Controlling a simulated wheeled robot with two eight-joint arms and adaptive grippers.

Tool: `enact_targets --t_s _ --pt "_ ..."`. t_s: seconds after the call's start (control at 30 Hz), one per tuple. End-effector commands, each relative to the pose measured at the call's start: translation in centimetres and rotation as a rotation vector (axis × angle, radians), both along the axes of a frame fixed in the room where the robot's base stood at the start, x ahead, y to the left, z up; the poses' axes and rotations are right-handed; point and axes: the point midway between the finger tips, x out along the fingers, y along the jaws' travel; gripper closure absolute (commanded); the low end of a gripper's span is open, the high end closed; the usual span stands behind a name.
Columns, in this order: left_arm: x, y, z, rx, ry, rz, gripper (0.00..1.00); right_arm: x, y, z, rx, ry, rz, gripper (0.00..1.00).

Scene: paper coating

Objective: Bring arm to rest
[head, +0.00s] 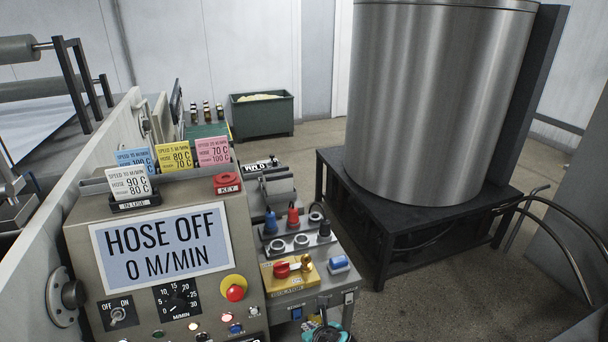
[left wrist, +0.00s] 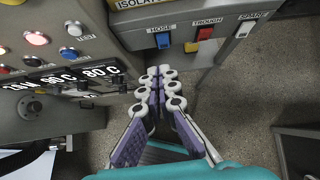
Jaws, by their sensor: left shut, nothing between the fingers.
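I cannot tell whether the fingertips touch the console. My right gripper is in neither view.
The display (head: 165,247) reads "HOSE OFF 0 M/MIN". Coloured cards (head: 174,157) stand on the console top. A large steel tank (head: 435,100) sits on a black stand (head: 440,225) at the right, with hoses beside it. A green bin (head: 262,118) stands behind. Floor between console and stand is clear.

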Motion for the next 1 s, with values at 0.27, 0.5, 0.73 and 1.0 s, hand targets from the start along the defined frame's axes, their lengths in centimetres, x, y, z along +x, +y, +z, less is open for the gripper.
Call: enact_targets --t_s 0.27,0.5,0.73,1.0 --pt "-2.1 8.7 4.1 -0.554 -0.055 0.617 1.00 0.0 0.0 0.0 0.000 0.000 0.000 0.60" --pt "-7.0 15.7 7.2 -1.174 -0.161 1.370 1.00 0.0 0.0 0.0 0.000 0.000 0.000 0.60" --pt "-11.2 19.0 8.5 -1.639 -0.260 1.955 1.00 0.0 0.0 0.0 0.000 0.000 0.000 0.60" --pt "-12.5 19.8 8.8 -1.813 -0.296 2.173 1.00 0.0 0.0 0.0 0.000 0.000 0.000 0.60"
